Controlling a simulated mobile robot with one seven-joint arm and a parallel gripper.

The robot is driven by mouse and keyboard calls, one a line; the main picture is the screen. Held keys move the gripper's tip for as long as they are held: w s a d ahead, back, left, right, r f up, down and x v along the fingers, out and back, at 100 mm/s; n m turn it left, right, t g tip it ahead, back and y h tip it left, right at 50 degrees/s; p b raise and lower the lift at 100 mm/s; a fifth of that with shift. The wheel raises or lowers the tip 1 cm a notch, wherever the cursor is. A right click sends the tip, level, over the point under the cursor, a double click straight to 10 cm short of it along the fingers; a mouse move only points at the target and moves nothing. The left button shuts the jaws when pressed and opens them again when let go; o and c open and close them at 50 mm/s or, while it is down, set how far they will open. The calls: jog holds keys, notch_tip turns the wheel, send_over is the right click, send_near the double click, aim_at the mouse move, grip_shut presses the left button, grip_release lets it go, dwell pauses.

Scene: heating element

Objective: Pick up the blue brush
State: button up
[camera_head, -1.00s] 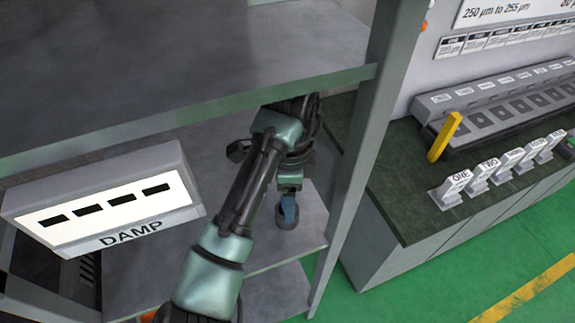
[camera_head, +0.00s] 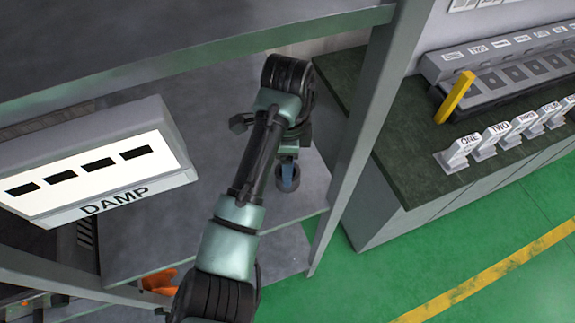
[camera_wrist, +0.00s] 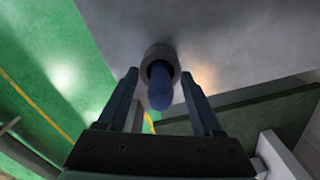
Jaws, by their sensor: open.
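The blue brush (camera_wrist: 159,88) stands on a grey shelf board, its blue handle pointing toward the wrist camera and its round grey base beyond. In the head view the brush (camera_head: 287,178) shows only partly, just below my gripper (camera_head: 287,160) near the shelf's right end. In the wrist view my gripper (camera_wrist: 159,76) is open, with one finger on each side of the blue handle. A gap shows between each finger and the handle, so it is not clamped.
An upper shelf (camera_head: 200,45) lies above the brush's shelf (camera_head: 200,215), with a grey upright post (camera_head: 368,130) to the right. A box labelled DAMP (camera_head: 95,170) is at left. A dark-topped counter (camera_head: 420,165) with labelled blocks stands beyond the post. Something orange (camera_head: 160,280) sits lower down.

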grip_shut()
jog(key=shift+r, duration=0.1)
dwell(0.4)
